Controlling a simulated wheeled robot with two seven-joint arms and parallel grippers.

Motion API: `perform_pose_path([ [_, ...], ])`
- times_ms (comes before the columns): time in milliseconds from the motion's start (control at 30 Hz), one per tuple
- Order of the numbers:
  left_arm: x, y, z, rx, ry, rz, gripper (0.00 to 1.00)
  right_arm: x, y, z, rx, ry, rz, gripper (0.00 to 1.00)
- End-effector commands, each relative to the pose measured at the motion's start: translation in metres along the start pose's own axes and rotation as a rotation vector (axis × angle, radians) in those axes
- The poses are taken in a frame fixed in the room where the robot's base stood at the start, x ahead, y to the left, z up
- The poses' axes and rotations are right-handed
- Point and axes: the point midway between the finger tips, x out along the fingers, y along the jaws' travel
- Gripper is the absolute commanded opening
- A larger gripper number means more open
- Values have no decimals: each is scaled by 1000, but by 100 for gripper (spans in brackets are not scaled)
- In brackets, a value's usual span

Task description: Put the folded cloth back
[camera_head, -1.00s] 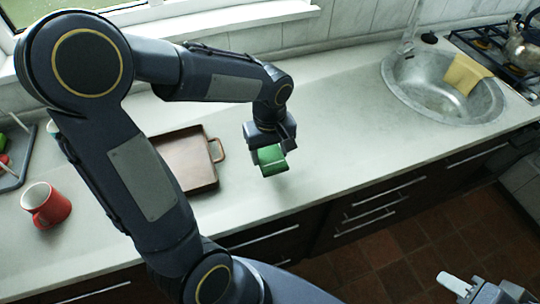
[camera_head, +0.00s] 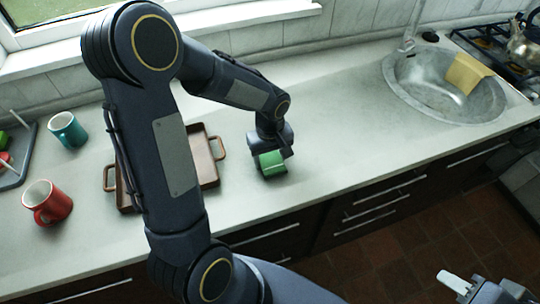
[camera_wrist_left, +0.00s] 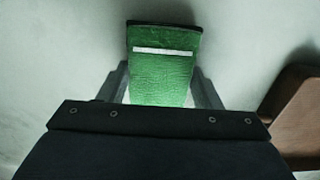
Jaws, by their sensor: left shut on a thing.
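The green folded cloth (camera_head: 270,164) has a pale stripe, seen in the left wrist view (camera_wrist_left: 162,78). My left gripper (camera_head: 268,151) is shut on it, with one finger on each side of the cloth in the wrist view. The gripper points down and the cloth is low over the bare counter, right of the brown tray. I cannot tell whether the cloth touches the counter. My right gripper (camera_head: 458,283) shows only in part at the bottom right, over the floor, away from the cloth; its opening is unclear.
The brown tray (camera_head: 202,160) with handles is partly behind my left arm. A red mug (camera_head: 48,204), a teal mug (camera_head: 67,131) and a dark rack (camera_head: 18,172) stand left. A sink (camera_head: 420,85) with a yellow cloth (camera_head: 466,73) is at right.

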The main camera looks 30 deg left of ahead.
Motion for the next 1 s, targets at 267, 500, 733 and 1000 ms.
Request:
perform_pose_path([
  [267,0,0,0,0,0,0,80,1,0,0,0,0,0,36],
  [500,-3,0,0,0,0,0,80,-2,-1,-1,0,0,0,36],
  [733,-35,1,0,0,5,5,80,-2,-1,-1,0,0,0,36],
  [1000,-93,1,0,0,4,5,80,-3,-1,-1,0,0,0,36],
])
